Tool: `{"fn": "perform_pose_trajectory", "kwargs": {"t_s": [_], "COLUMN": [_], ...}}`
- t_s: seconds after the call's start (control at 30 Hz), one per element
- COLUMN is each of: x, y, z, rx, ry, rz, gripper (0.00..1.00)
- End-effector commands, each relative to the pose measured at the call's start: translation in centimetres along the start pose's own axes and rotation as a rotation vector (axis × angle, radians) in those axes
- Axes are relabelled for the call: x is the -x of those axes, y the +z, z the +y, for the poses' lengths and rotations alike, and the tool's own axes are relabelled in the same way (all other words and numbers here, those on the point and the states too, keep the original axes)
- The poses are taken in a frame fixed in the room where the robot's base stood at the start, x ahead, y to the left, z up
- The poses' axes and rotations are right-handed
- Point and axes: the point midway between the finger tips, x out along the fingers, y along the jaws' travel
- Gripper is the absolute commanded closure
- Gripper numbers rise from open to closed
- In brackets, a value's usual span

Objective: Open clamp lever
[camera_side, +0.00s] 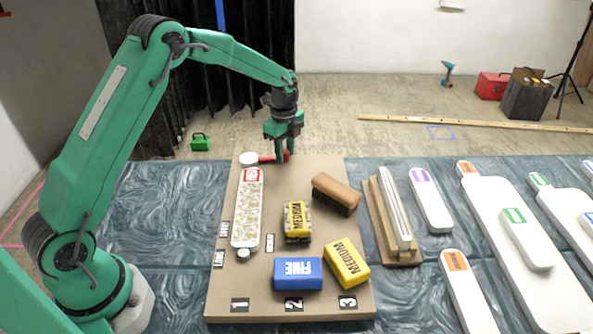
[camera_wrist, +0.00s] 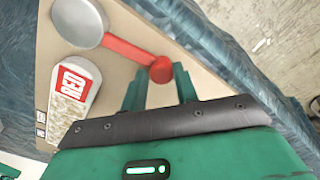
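The clamp lever (camera_side: 270,159) is a red handle on a pale round disc (camera_side: 248,159) at the far end of the tan board. In the wrist view, the red lever (camera_wrist: 130,51) runs from the silver disc (camera_wrist: 80,20) to a round red knob (camera_wrist: 161,70). My gripper (camera_side: 283,158) is low over the knob end of the lever. The wrist view shows my gripper (camera_wrist: 161,75) open, one green finger on each side of the knob, with gaps visible. Whether a finger touches the knob cannot be told.
The tan board (camera_side: 225,290) carries a long sanding block marked RED (camera_side: 246,215), a brush (camera_side: 336,193), yellow blocks (camera_side: 346,263) and a blue block (camera_side: 298,274). White paddles (camera_side: 430,200) lie to the right on the blue sheet.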

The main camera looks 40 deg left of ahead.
Motion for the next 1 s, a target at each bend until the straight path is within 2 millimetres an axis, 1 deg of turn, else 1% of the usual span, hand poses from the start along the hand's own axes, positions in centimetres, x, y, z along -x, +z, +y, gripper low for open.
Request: {"fn": "perform_pose_trajectory", "kwargs": {"t_s": [0.03, 0.07, 0.1, 0.37, 0.53, 0.77, 1.0], "x": [0.2, 0.2, 0.2, 0.1, 0.6, 2.9, 6.1], "y": [0.4, 0.4, 0.3, 0.2, 0.1, 0.2, 0.2], "z": [0.0, 0.0, 0.0, 0.0, -0.1, -0.1, -0.1], "rx": [0.006, 0.006, 0.005, 0.004, 0.004, 0.004, 0.004], "ry": [-0.001, -0.001, -0.001, -0.002, -0.004, -0.005, -0.004], "rz": [0.0, 0.0, 0.0, 0.0, 0.0, 0.0, 0.0], "gripper": [0.61, 0.56, 0.54, 0.54, 0.54, 0.54, 0.54]}}
